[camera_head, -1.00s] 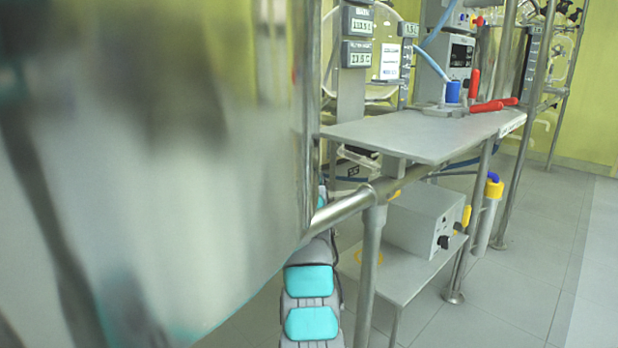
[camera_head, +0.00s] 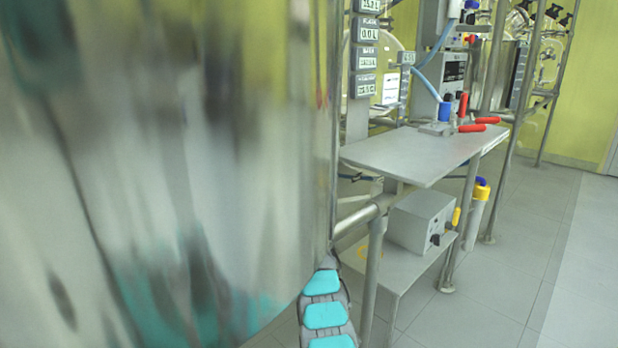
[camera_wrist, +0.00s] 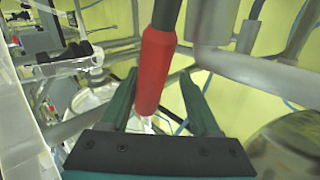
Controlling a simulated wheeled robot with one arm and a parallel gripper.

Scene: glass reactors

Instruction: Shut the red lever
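A red lever (camera_wrist: 155,72) with a dark shaft hangs down in the upper middle of the wrist view. My gripper (camera_wrist: 160,78) has two green fingers, open, one to each side of the lever's handle. A gap shows between the handle and the right finger; the left finger is close to the handle, and I cannot tell whether it touches. In the head view my gripper is hidden. That view shows an upright red handle (camera_head: 463,105) and two lying red handles (camera_head: 472,128) (camera_head: 487,120) at the bench's back; I cannot tell which lever the wrist view shows.
A large shiny metal vessel (camera_head: 170,170) blocks the head view's left half. A grey bench (camera_head: 415,158) on metal posts holds a blue-capped fitting; a grey box (camera_head: 420,220) sits on the shelf below. Metal pipes (camera_wrist: 250,68) cross close behind the lever. Open floor lies at right.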

